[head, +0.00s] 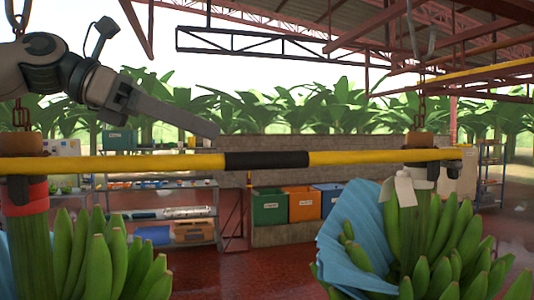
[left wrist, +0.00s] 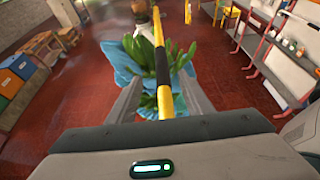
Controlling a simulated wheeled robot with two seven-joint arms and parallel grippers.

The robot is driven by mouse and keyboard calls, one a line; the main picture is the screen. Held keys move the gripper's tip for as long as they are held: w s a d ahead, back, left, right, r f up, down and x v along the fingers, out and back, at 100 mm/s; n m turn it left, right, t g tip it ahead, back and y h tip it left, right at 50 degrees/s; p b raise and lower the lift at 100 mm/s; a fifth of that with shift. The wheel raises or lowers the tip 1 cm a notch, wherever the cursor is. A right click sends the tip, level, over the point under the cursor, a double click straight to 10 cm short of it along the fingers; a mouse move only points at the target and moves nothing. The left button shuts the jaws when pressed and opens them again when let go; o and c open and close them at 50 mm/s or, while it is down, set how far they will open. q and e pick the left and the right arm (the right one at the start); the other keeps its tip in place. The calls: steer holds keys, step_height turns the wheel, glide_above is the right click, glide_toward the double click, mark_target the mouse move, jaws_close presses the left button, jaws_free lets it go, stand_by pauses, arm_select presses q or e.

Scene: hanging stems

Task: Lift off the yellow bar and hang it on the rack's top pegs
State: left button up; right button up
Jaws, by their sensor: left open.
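The yellow bar (head: 175,163) runs level across the head view, with a black band (head: 267,160) at its middle. It crosses in front of two hanging banana stems, at the left (head: 25,220) and right (head: 415,205); dark brackets show at the bar there. My left gripper (head: 214,130) is above the bar, just left of the black band. In the left wrist view the bar (left wrist: 155,30) passes between the open fingers (left wrist: 162,78), apparently untouched. My right gripper is not in view. I cannot make out the rack's top pegs.
Green, orange and blue bins (head: 303,205) stand by a low wall. Shelves (head: 160,212) stand behind the bar. A red-framed unit with grey shelves (left wrist: 288,55) shows at the right of the wrist view. A blue sheet (head: 350,235) wraps the right bunch. The red floor between is open.

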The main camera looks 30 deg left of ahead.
mark_target(251, 152)
arm_select(q)
steer(key=shift+p+x, duration=0.55)
steer(key=shift+x, duration=1.6)
steer(key=shift+w+d+f+p, duration=0.15)
steer(key=shift+w+d+p, duration=0.25)
steer(key=shift+p, duration=0.2)
steer(key=p+x, duration=0.1)
steer(key=x, duration=0.1)
steer(key=shift+w+d+f+p, duration=0.15)
steer(key=shift+d+f+p, duration=0.05)
steer(key=shift+d+p, duration=0.15)
steer(key=shift+w+d+f, duration=0.35)
steer(key=shift+w, duration=0.15)
steer(key=shift+s, duration=0.1)
